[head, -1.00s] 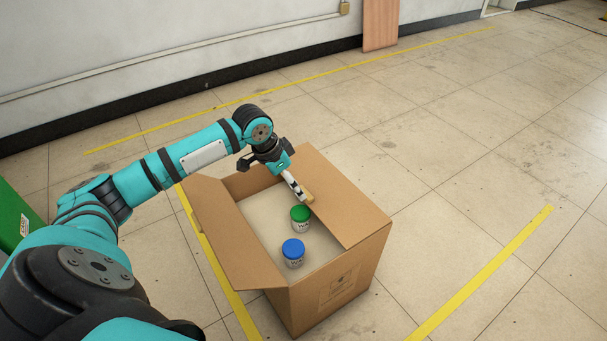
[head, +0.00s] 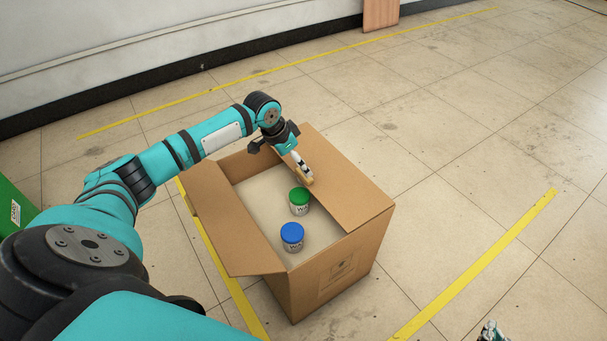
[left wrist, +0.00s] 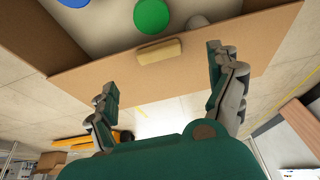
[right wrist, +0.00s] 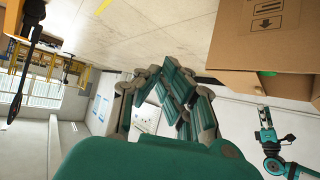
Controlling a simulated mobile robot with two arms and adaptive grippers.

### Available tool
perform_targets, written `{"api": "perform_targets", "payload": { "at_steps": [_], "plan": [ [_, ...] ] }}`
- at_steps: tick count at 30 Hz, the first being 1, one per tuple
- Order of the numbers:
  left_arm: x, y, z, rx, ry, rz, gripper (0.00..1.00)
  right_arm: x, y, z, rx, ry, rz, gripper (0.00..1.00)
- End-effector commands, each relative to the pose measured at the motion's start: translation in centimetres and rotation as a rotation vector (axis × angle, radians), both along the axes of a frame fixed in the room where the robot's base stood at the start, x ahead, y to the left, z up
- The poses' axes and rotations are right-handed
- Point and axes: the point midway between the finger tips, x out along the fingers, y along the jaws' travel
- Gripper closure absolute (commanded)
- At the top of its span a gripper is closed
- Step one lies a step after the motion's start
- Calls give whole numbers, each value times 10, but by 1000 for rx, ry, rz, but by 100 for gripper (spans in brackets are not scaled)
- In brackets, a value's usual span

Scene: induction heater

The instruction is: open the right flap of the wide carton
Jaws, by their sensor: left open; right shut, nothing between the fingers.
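The wide brown carton (head: 335,275) stands on the floor. Its left flap (head: 235,225) is folded outward. Its right flap (head: 348,190) lies roughly flat over the right part of the opening, with a small tan tab (head: 306,179) at its inner edge. My left gripper (head: 299,164) is at that edge beside the tab. In the left wrist view the open fingers (left wrist: 165,85) straddle the flap area, with the tab (left wrist: 161,52) beyond them and nothing held. My right gripper (head: 489,331) is at the bottom edge of the head view; in the right wrist view its fingers (right wrist: 172,95) are shut and empty.
Inside the carton are a green-lidded jar (head: 299,201) and a blue-lidded jar (head: 292,236). A greyish round thing (left wrist: 197,22) shows in the left wrist view. Yellow floor lines (head: 475,265) run around the carton. The floor to its right is clear. A green object (head: 15,210) is at the left.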

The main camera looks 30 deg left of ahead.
Motion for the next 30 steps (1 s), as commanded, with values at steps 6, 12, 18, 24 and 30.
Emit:
{"api": "perform_targets", "payload": {
  "at_steps": [6,12,18,24,30],
  "plan": [
    [11,-5,-30,-1,-1,-1,10,28,13,35,58,-243,18,100],
    [19,-9,-51,-1,0,0,10,41,22,70,106,-442,30,100],
    [23,-10,-61,0,0,-1,10,45,26,92,136,-562,37,100],
    [24,-11,-63,0,0,-1,10,45,27,99,144,-592,39,100],
    [24,-10,-63,0,0,-1,14,45,27,99,144,-591,39,100]
  ]
}}
